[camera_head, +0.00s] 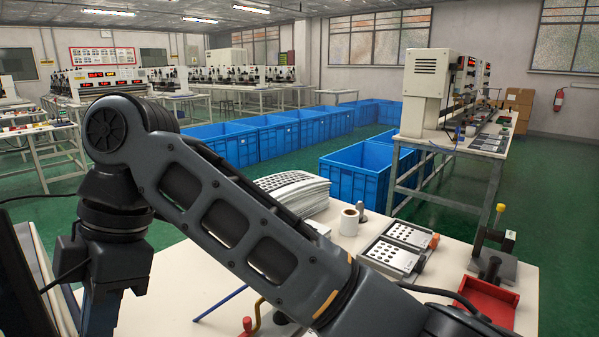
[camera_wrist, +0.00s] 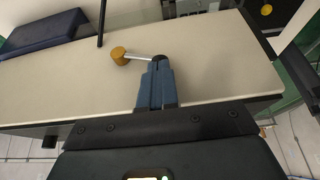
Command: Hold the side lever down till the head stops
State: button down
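In the wrist view, a side lever (camera_wrist: 136,56) shows as a short silver rod with a round ochre knob (camera_wrist: 118,55) on its left end. The two blue fingers of my gripper (camera_wrist: 160,62) are together. Their tips are at the rod's right end, with the knob to their left. I cannot tell whether they touch the rod, and the lever's pivot is hidden. In the head view my arm crosses the front and its end runs out of the bottom edge, so my gripper is not visible there. No head of a machine can be made out clearly near the lever.
The pale worktop (camera_head: 180,277) holds a stack of sheets (camera_head: 290,190), a white roll (camera_head: 349,220), punched plates (camera_head: 393,256) and a red tray (camera_head: 488,300). Blue crates (camera_head: 350,183) stand beyond.

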jog(key=shift+f, duration=0.3)
jog(key=shift+f+b, duration=0.35)
jog(key=shift+f, duration=0.65)
jog(key=shift+r, duration=0.1)
dwell(2.9)
notch_tip(320, 180, up, 8)
jog(key=p, duration=0.7)
dwell(0.9)
dwell(0.5)
